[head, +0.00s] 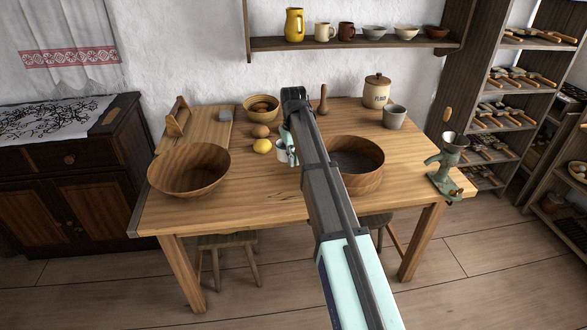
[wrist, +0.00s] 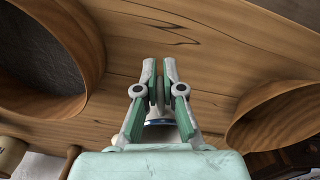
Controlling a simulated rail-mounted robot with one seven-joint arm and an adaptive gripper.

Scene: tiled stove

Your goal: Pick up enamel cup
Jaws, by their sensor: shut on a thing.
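The enamel cup (head: 282,156) is small and white, near the middle of the table in the head view, partly hidden behind my arm. In the wrist view only a white piece of it with a dark blue rim (wrist: 160,123) shows between the finger bases. My gripper (head: 289,140) is at the cup, and in the wrist view its fingers (wrist: 160,84) are close together, shut on the cup. Which part of the cup they grip is hard to make out. I cannot tell whether the cup touches the table.
A round wooden sieve (head: 372,177) stands close on the right, a large wooden bowl (head: 188,172) on the left. A lemon (head: 262,146) lies just left of the cup. A grey mug (head: 394,117), a lidded crock (head: 377,92) and a grinder (head: 446,170) are farther right. The front table strip is clear.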

